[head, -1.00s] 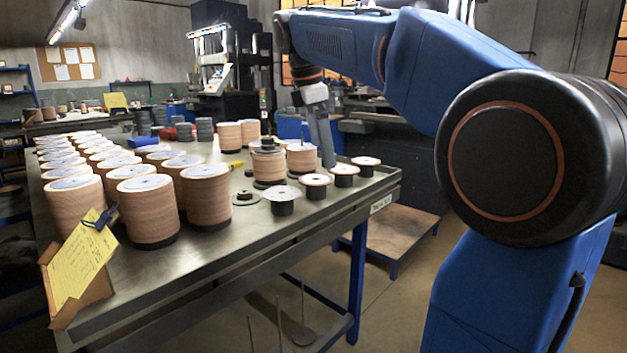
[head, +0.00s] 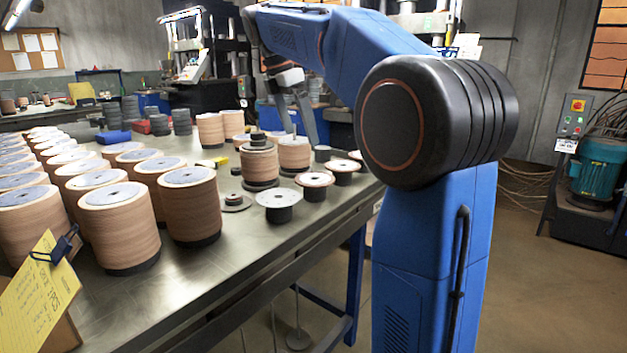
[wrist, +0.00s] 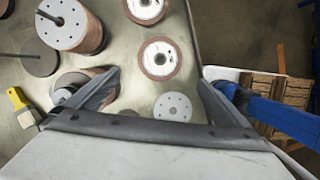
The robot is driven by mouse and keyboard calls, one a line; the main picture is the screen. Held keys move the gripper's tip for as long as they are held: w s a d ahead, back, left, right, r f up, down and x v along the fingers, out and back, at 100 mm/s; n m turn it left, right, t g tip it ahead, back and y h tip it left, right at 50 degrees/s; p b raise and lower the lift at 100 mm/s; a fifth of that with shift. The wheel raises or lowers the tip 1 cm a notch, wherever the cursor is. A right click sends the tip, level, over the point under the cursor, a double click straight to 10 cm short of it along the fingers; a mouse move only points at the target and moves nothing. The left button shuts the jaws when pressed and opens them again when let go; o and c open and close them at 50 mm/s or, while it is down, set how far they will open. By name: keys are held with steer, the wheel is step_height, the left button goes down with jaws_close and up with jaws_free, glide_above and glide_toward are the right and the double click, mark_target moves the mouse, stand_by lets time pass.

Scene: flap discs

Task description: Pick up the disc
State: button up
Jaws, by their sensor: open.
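Several single discs on black hubs stand in a row along the table's right edge in the head view, including a grey-topped disc (head: 278,198) and brown-rimmed ones (head: 314,180) (head: 342,166). My gripper (head: 300,126) is above the far part of the table, near short disc stacks. In the wrist view, my gripper's jaws (wrist: 158,94) are spread apart. A grey disc with a ring of holes (wrist: 172,107) shows between them, apart from both fingers. Brown-rimmed discs with white labels (wrist: 160,57) (wrist: 146,8) lie beyond it. The left finger partly covers another disc stack.
Tall disc stacks (head: 190,205) fill the table's left side. Short stacks (head: 259,162) (head: 294,153) stand near the gripper. A yellow-handled brush (wrist: 22,106) lies at left in the wrist view. A yellow tag (head: 38,300) is at the near corner. Bare table (head: 235,240) shows in front.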

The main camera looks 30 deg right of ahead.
steer(key=x, duration=1.2)
steer(key=shift+d+f, duration=0.2)
steer(key=shift+f, duration=0.1)
steer(key=shift+c, duration=0.6)
steer(key=c, duration=0.8)
